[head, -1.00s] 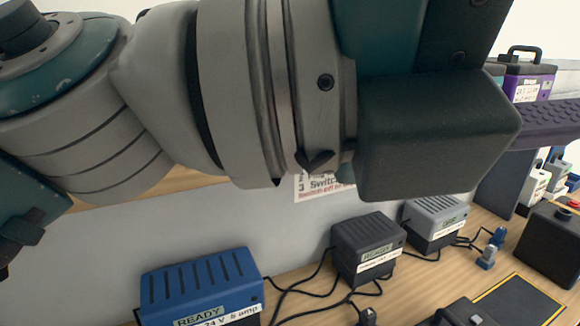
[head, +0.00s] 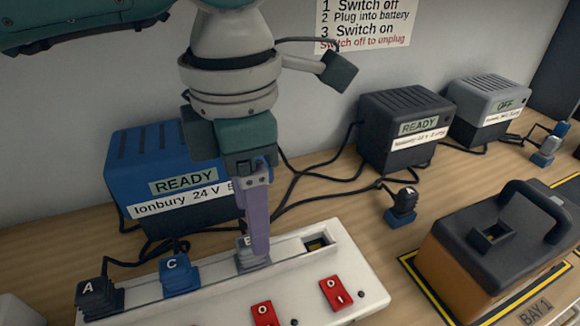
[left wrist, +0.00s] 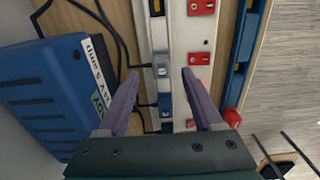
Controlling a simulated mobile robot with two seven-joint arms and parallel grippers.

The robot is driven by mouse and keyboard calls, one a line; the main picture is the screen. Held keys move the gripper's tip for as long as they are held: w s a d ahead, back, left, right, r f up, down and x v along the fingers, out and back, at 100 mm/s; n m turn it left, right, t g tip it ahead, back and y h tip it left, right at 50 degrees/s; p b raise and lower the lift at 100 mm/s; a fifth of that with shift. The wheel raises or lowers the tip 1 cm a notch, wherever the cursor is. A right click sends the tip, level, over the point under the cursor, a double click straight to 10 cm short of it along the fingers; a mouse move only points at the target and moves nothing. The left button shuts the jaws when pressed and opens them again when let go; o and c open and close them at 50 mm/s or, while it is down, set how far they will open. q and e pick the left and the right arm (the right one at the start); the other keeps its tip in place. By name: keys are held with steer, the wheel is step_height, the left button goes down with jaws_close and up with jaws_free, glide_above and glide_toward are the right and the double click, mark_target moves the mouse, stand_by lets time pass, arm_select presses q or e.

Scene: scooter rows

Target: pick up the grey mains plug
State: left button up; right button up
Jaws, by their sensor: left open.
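The grey mains plug (head: 246,258) sits in the white socket strip (head: 300,270), right of a blue plug marked C (head: 181,275) and a black plug marked A (head: 97,296). My left finger covers part of it and its letter. My left gripper (head: 260,252) points down at it. In the left wrist view the left gripper (left wrist: 160,74) is open, with the grey plug (left wrist: 161,66) between its fingertips and the blue plug (left wrist: 165,103) nearer the palm. Whether the fingers touch the plug cannot be told. My right gripper is not in view.
A blue charger (head: 150,165) marked READY stands behind the strip, close to my left gripper. A black charger (head: 405,130) and a grey charger (head: 490,105) stand farther right. A battery (head: 500,245) stands right of the strip. Black cables run across the bench. Red switches (head: 338,294) line the strip.

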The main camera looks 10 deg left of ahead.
mark_target(249, 242)
arm_select(q)
steer(key=f, duration=0.4)
steer(key=shift+s+a, duration=0.15)
steer(key=shift+s, duration=0.2)
steer(key=shift+f, duration=0.55)
steer(key=shift+w, duration=0.1)
jaws_close()
